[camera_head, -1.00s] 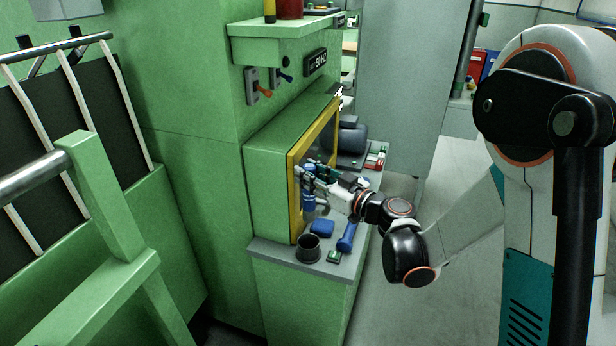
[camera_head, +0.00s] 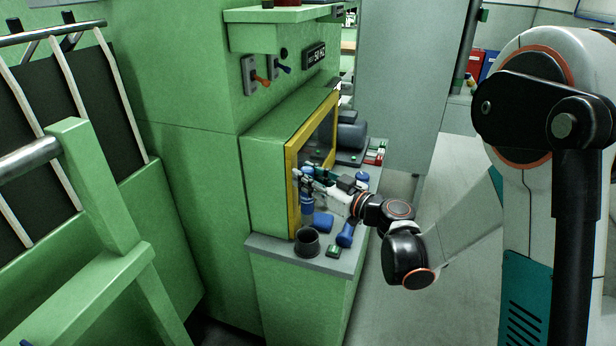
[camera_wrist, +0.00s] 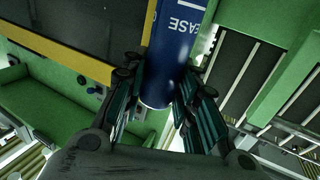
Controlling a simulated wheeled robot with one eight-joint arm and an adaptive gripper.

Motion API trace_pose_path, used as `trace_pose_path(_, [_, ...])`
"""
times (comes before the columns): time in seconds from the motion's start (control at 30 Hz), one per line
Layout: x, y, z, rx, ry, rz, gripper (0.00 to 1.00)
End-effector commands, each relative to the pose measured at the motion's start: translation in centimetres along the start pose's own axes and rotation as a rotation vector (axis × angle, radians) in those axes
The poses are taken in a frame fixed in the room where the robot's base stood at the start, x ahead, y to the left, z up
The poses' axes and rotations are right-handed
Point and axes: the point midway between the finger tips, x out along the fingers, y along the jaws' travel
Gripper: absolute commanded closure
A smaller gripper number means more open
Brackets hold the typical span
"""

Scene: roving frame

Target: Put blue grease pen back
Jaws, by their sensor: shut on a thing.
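The blue grease pen (camera_wrist: 172,62) is a thick blue cylinder with white lettering ending in "EASE" in the wrist view. My gripper (camera_wrist: 162,100) is shut on it, with a finger on each side. In the head view my gripper (camera_head: 306,182) is in front of the yellow-framed panel, above the grey ledge.
A dark open cup (camera_head: 307,243) stands at the ledge's near end. A blue block (camera_head: 323,222), a blue cylindrical thing (camera_head: 346,235) and a small green box (camera_head: 333,251) lie nearby. The yellow-framed panel (camera_head: 293,185) is close beside my gripper. Open floor lies right of the ledge.

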Motion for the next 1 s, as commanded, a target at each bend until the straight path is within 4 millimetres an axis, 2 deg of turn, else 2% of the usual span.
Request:
trace_pose_path(0.03, [0.0, 0.0, 0.8, 0.0, 0.0, 0.0, 1.0])
trace_pose_path(0.7, [0.0, 0.0, 6.9, 0.0, 0.0, 0.0, 1.0])
trace_pose_path(1.0, [0.0, 0.0, 8.9, 0.0, 0.0, 0.0, 1.0])
